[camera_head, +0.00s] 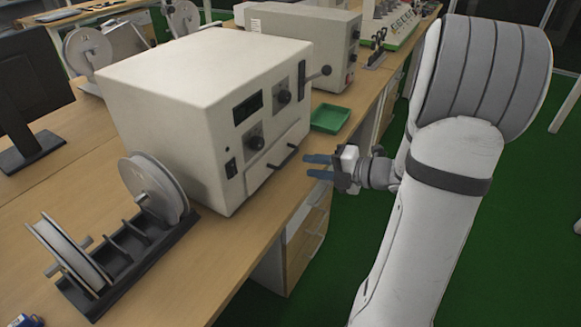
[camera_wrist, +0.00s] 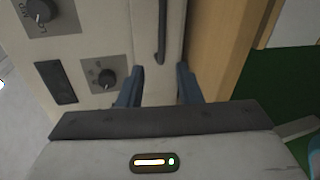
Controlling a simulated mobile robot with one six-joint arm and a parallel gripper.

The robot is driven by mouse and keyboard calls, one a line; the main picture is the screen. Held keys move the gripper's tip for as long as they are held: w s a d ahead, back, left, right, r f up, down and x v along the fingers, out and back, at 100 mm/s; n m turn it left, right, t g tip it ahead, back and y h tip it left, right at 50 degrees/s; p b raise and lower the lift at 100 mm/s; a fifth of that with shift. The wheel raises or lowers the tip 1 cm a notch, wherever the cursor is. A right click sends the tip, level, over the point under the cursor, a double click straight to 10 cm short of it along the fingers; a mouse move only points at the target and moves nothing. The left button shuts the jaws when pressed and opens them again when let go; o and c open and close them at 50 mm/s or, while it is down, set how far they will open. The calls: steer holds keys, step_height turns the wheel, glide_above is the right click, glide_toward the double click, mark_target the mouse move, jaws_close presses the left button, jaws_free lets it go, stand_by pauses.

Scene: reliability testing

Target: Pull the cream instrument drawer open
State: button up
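The cream instrument (camera_head: 165,100) is a large box on the wooden bench, with dials and a lever on its front. Its drawer (camera_head: 262,179) is low on the front and looks flush with the box. A black bar handle (camera_head: 283,157) is on the drawer. My gripper (camera_head: 311,166) is open and empty, just in front of the handle and apart from it. In the wrist view the handle (camera_wrist: 161,30) lies ahead of the fingertips, roughly in line with the gap between my two blue fingers (camera_wrist: 159,82).
A green tray (camera_head: 330,118) sits on the bench beside the instrument. A reel rack (camera_head: 125,245) with white spools stands at the front left. Another cream instrument (camera_head: 305,45) is behind. Bench drawers (camera_head: 306,240) are below the edge.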

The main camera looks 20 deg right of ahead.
steer(key=shift+m+t, duration=0.4)
steer(key=shift+m, duration=0.5)
steer(key=x, duration=0.2)
steer(key=d+b+x, duration=0.1)
steer(key=x, duration=0.2)
steer(key=w+b+x, duration=0.1)
steer(key=x, duration=0.1)
steer(key=shift+w+f, duration=0.15)
steer(key=shift+f, duration=0.25)
steer(key=shift+c, duration=0.5)
jaws_close()
